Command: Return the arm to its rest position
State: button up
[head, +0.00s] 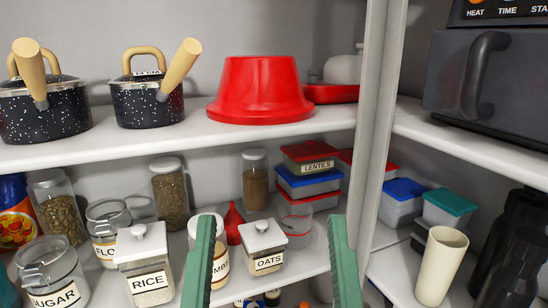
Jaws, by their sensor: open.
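My gripper (270,262) shows at the bottom middle of the head view as two green fingers, spread well apart and empty. The fingers point up toward the pantry's lower shelf. The OATS jar (264,248) shows between the fingers, behind them. A jar with a partly hidden label ending in "MBS" (221,268) is partly covered by the left finger. I cannot tell how far the fingertips are from the jars. The rest of the arm is out of view.
The lower shelf holds a RICE jar (147,272), a SUGAR jar (54,280) and stacked tubs (308,167). The upper shelf (200,133) bears speckled pots (148,100) and a red basin (260,88). A pale upright post (375,130) divides the shelves. A microwave (490,85) sits at right.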

notch_tip(320, 180, up, 17)
jog(key=p, duration=1.2)
jog(key=shift+f, duration=0.15)
jog(key=shift+a, duration=0.1)
